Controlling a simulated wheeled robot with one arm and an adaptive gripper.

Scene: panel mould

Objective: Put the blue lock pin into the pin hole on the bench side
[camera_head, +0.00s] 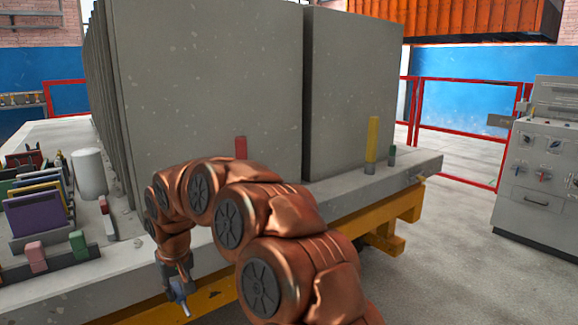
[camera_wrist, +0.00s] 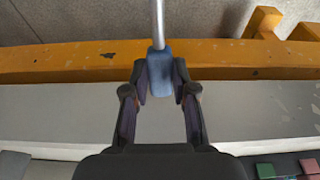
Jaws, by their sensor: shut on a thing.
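The blue lock pin has a blue grip block (camera_wrist: 160,75) and a thin metal shaft (camera_wrist: 159,20) that points away from my gripper in the wrist view. My gripper (camera_wrist: 160,88) is shut on the blue block, with one finger on each side. In the head view my gripper (camera_head: 178,284) hangs low off the front edge of the bench, beside the bench side, with the pin below it. The bench side has a yellow beam (camera_wrist: 70,62). A dark mark (camera_wrist: 108,55) shows on the beam; I cannot tell whether it is the pin hole.
Large grey panels (camera_head: 210,80) stand on the grey bench top (camera_head: 60,295). A red block (camera_head: 241,147), a yellow block (camera_head: 373,138) and a white cylinder (camera_head: 90,173) stand there too. Coloured plates (camera_head: 37,215) sit in racks at left. A control cabinet (camera_head: 540,165) stands at right.

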